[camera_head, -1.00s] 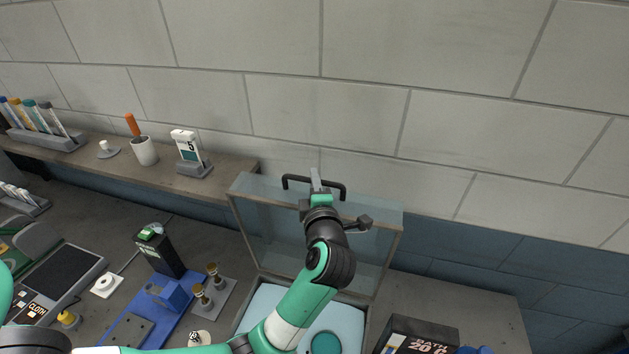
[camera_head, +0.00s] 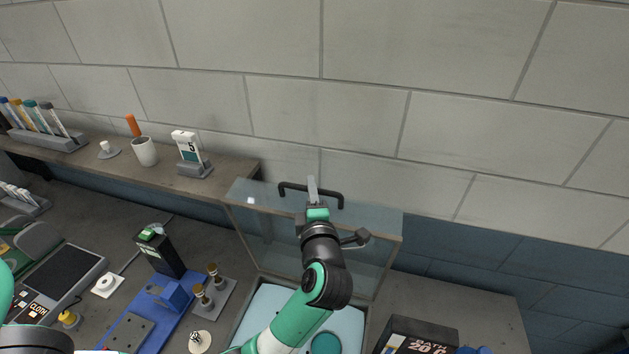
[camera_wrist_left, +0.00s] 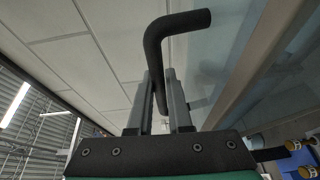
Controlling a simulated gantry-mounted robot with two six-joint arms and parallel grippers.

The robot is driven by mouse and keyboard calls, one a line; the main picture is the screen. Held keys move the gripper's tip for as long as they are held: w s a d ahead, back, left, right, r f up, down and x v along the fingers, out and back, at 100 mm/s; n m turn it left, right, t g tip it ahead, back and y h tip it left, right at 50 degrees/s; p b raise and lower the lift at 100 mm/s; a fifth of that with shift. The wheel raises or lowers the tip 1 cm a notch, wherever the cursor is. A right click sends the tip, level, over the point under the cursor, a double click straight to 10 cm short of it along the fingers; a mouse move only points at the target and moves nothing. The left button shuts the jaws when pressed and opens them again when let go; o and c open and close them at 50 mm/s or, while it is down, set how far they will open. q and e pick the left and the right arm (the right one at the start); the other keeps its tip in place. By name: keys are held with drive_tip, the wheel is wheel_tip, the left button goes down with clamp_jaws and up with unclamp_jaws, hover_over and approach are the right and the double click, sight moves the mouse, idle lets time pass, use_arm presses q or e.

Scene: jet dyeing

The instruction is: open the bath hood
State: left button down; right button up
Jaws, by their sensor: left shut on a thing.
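The bath hood (camera_head: 262,228) is a clear panel in a pale frame, standing raised behind the bath (camera_head: 262,312) in the head view. Its black bar handle (camera_head: 291,187) is along the top edge, near the wall. My left gripper (camera_head: 312,187) is at the handle, shut on it. In the left wrist view the black handle (camera_wrist_left: 158,50) passes between the two grey fingers of the left gripper (camera_wrist_left: 166,92). My left arm covers part of the hood and bath. My right gripper is not in view.
A black box with a bath temperature display (camera_head: 415,337) stands right of the bath. Brass-topped pegs (camera_head: 208,292) and a blue fixture (camera_head: 165,297) stand to its left.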

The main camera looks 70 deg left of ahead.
use_arm(q)
drive_tip(key=s+d+y, duration=0.1)
drive_tip(key=s+d, duration=0.3)
drive_tip(key=shift+d+f, duration=0.3)
drive_tip(key=shift+f, duration=0.05)
drive_tip(key=c, duration=0.8)
unclamp_jaws()
drive_tip(key=shift+c, duration=0.2)
drive_tip(key=shift+d, duration=0.1)
drive_tip(key=b+v, duration=0.2)
drive_tip(key=v, duration=0.9)
drive_tip(key=shift+s+f, duration=0.15)
drive_tip(key=shift+f, duration=0.05)
drive_tip(key=shift+d, duration=0.15)
